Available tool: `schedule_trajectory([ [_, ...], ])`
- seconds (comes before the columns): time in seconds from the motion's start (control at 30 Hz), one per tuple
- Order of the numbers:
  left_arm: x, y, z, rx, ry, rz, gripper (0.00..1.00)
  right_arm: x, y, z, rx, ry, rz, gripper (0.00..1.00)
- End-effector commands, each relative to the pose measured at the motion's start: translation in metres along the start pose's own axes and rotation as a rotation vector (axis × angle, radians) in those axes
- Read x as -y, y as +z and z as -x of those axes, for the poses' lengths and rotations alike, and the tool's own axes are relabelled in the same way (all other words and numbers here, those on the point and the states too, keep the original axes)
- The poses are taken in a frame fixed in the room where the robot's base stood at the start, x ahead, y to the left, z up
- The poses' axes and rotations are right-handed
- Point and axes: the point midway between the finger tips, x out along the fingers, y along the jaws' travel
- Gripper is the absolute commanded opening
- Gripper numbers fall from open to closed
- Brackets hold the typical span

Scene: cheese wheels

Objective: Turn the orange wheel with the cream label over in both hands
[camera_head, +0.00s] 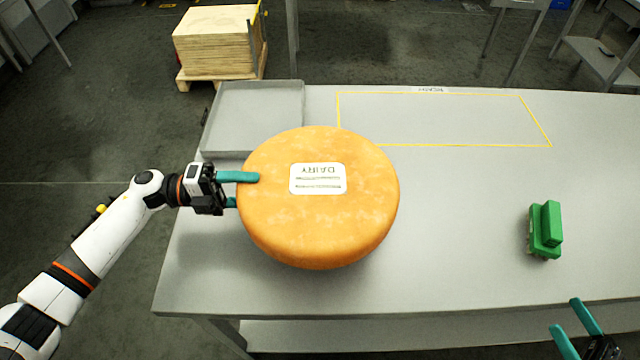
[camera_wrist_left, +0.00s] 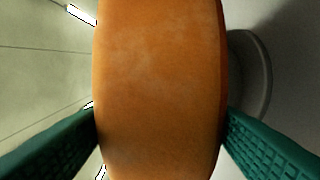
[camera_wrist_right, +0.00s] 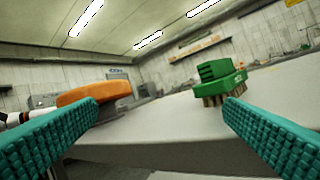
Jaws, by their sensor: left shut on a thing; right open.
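The orange wheel (camera_head: 320,225) lies flat in the head view, label side up, with its shadow on the table below it. The cream label (camera_head: 318,179) reads DAIRY and appears upside down. My left gripper (camera_head: 240,190) is shut on the wheel's left rim, one teal finger on top and one below. In the left wrist view the wheel's side (camera_wrist_left: 158,90) fills the space between both fingers. My right gripper (camera_head: 580,330) is open and empty at the lower right, well apart from the wheel. The wheel (camera_wrist_right: 95,92) also shows at left in the right wrist view.
A green brush (camera_head: 545,230) stands on the grey table (camera_head: 450,260) at right; it also shows in the right wrist view (camera_wrist_right: 215,75). A shallow grey tray (camera_head: 255,90) is at the back left. A yellow-outlined area (camera_head: 440,144) at the back is empty. Wooden boards (camera_head: 215,45) are stacked beyond.

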Motion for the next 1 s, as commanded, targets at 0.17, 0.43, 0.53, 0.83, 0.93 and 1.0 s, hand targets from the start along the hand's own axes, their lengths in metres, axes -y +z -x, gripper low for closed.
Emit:
schedule_trajectory([
  [0.17,0.0,0.0,0.001,0.001,-0.003,-0.001,0.09,-0.001,0.036,-0.066,0.112,0.128,0.314,0.91],
  [0.43,0.0,0.0,0.001,0.001,-0.003,-0.001,0.09,-0.026,0.106,-0.158,0.372,0.277,0.863,0.91],
  [0.53,0.0,0.0,0.001,0.001,-0.003,-0.001,0.09,-0.042,0.131,-0.184,0.48,0.307,1.047,0.91],
  [0.83,0.0,0.0,0.001,0.002,-0.003,-0.001,0.09,-0.076,0.128,-0.223,0.704,0.48,1.407,0.91],
  [0.93,0.0,0.0,0.001,0.002,-0.003,-0.001,0.09,-0.086,0.112,-0.237,0.762,0.58,1.505,0.91],
  [1.0,0.0,0.0,0.001,0.002,-0.003,-0.001,0.09,-0.093,0.1,-0.25,0.806,0.659,1.577,0.91],
])
